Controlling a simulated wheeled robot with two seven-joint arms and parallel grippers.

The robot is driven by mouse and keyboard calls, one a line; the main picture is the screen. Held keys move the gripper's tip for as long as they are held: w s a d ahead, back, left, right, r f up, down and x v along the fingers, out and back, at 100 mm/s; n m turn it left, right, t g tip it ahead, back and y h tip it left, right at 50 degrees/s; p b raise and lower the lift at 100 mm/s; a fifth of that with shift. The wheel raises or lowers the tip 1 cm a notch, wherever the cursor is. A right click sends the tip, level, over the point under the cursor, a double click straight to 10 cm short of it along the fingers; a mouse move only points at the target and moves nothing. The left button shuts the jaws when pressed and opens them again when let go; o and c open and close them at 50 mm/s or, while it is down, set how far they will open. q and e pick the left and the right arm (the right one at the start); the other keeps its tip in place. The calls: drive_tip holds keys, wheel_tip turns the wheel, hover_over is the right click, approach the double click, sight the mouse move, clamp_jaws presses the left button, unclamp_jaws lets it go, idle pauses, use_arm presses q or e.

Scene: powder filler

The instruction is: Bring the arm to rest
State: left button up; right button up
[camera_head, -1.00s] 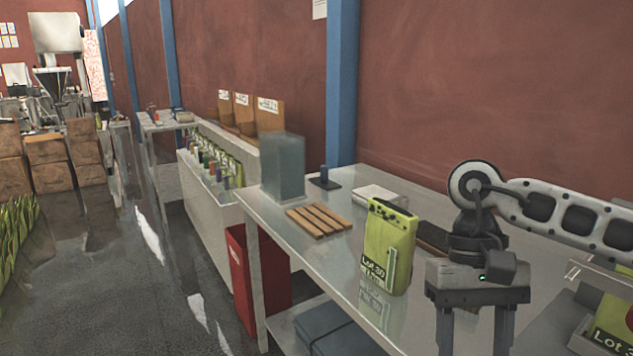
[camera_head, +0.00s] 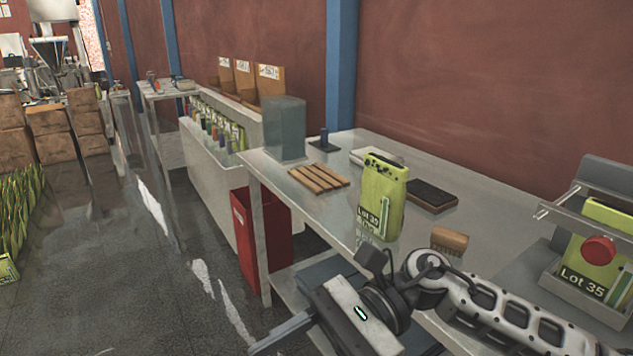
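My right arm reaches in from the right in the head view, low over the front edge of the metal table (camera_head: 306,199). Its gripper (camera_head: 282,335) is at the bottom middle, pointing left and down in front of the table. One finger shows plainly; the other is mostly hidden or cut off by the frame. Nothing is seen held in it. It is clear of the green Lot 30 pouch (camera_head: 382,195), which stands upright on the table. My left gripper is not in view.
A machine with a red button (camera_head: 599,250) holds a Lot 35 pouch at right. A red bin (camera_head: 258,238) stands left of the gripper; open floor lies further left.

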drive_tip(key=w+r+m+t+y, duration=0.1)
drive_tip(key=w+m+t+y, duration=0.2)
drive_tip(key=m+t+y, duration=0.55)
drive_tip(key=w+r+m+t+y, duration=0.1)
drive_tip(key=w+m+t, duration=0.3)
drive_tip(key=m, duration=1)
drive_tip(key=w+d+f+m+t+h, duration=0.2)
drive_tip(key=f+m+t+h, duration=0.3)
drive_tip(key=m, duration=0.4)
drive_tip(key=w+d+f+m+t+h, duration=0.1)
drive_tip(key=d+f+m+t+h, duration=0.25)
drive_tip(key=m+t, duration=0.4)
drive_tip(key=s+d+f+m+g+h, duration=0.2)
drive_tip(key=s+d+f+m+h, duration=0.2)
drive_tip(key=f+m, duration=0.2)
drive_tip(key=s+d+f+m+g+h, duration=0.2)
drive_tip(key=s+d+f+m+h, duration=0.2)
drive_tip(key=f+m, duration=0.3)
drive_tip(key=s+d+f+m+g+h, duration=0.2)
drive_tip(key=s+d+f+m+h, duration=0.2)
drive_tip(key=f+m, duration=0.3)
wheel_tip(320, 180, down, 4)
drive_tip(key=shift+s+d, duration=0.25)
drive_tip(key=shift+s, duration=0.1)
